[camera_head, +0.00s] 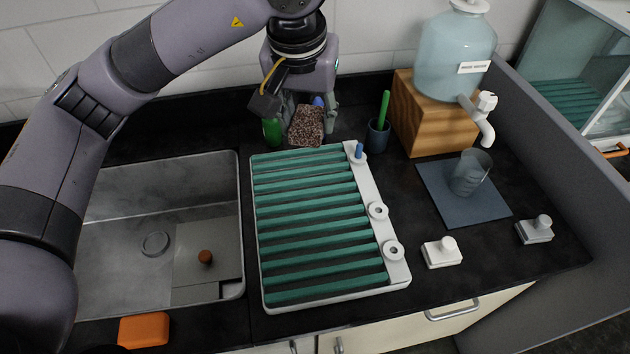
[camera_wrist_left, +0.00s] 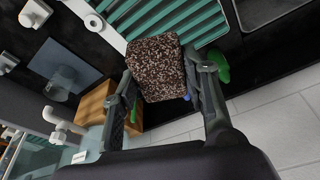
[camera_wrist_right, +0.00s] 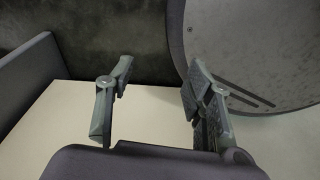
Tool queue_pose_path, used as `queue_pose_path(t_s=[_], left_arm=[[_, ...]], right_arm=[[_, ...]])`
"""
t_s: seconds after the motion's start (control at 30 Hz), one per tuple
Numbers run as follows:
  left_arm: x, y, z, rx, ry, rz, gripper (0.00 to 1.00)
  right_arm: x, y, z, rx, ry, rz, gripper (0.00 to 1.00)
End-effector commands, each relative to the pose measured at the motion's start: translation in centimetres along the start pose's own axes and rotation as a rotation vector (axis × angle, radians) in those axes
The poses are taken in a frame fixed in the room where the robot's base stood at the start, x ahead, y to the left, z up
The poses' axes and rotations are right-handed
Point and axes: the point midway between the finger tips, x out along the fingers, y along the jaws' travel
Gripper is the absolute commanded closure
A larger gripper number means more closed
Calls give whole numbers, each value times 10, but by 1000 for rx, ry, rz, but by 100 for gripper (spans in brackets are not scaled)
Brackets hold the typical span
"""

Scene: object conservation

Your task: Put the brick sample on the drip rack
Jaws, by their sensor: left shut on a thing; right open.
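The brick sample (camera_head: 307,125) is a speckled brown block. My left gripper (camera_head: 303,118) is shut on it, just behind the back edge of the drip rack. In the left wrist view the brick sample (camera_wrist_left: 157,66) sits between the two fingers of the left gripper (camera_wrist_left: 165,85). The drip rack (camera_head: 385,270) has a pale frame with green slats and lies right of the sink; its slats are bare. It also shows at the top of the left wrist view (camera_wrist_left: 150,14). My right gripper (camera_wrist_right: 155,85) is open and empty in the right wrist view, and is outside the head view.
A sink (camera_head: 150,170) lies left of the rack, with an orange sponge (camera_head: 144,330) at its front. A blue cup (camera_head: 378,135) with a green handle, a water jug (camera_head: 455,55) on a wooden block and a glass (camera_head: 470,173) on a mat (camera_head: 435,185) stand right.

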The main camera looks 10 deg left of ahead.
Motion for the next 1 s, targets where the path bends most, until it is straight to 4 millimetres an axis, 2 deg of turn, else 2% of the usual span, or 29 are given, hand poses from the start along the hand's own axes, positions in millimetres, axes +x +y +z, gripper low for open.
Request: queue_pose_path(t_s=[0.2, 0.33, 0.47, 0.6, 0.7, 0.87, 1.0], left_arm=[[40, 0, 13, 1, -9, -1, 93], [73, 0, 22, 0, -8, -1, 93], [106, -1, 32, 0, -8, -2, 93], [135, 0, 39, 0, -5, -1, 93], [147, 0, 41, -1, -3, 0, 93], [160, 0, 46, 1, -3, -1, 93], [179, 0, 51, -2, -5, 0, 93]], right_arm=[[-10, -8, 45, 0, -68, -10, 52], [-20, -11, 64, 0, -96, -13, 52], [-26, -10, 58, -1, -88, -12, 52], [-29, -5, 32, -1, -50, -7, 52], [-30, -2, 19, -1, -29, -4, 52], [-32, -1, 21, -2, -33, -2, 52], [-38, -2, 30, -2, -49, -3, 52]])
